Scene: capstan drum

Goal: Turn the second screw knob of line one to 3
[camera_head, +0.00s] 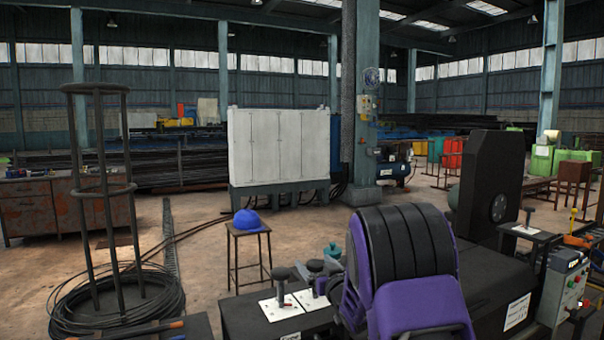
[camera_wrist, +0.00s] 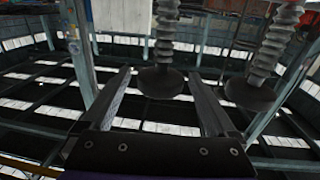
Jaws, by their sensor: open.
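In the head view two dark screw knobs, a left one (camera_head: 282,275) and a right one (camera_head: 315,267), stand upright on white plates on a dark bench. The wrist view is upside down and shows two dark round knobs on ribbed threaded stems. My gripper (camera_wrist: 161,74) is open, and one knob (camera_wrist: 162,84) shows between its fingers, with no clear contact visible. The other knob (camera_wrist: 250,94) is outside the fingers, to the right in that view. My purple and black arm covers part of the bench in the head view, and the gripper is not clearly visible there. Scale marks are too small to read.
A black machine housing (camera_head: 490,185) stands at the right. A stool with a blue helmet (camera_head: 247,221) and a wire coil stand (camera_head: 105,200) are to the left, with open floor between.

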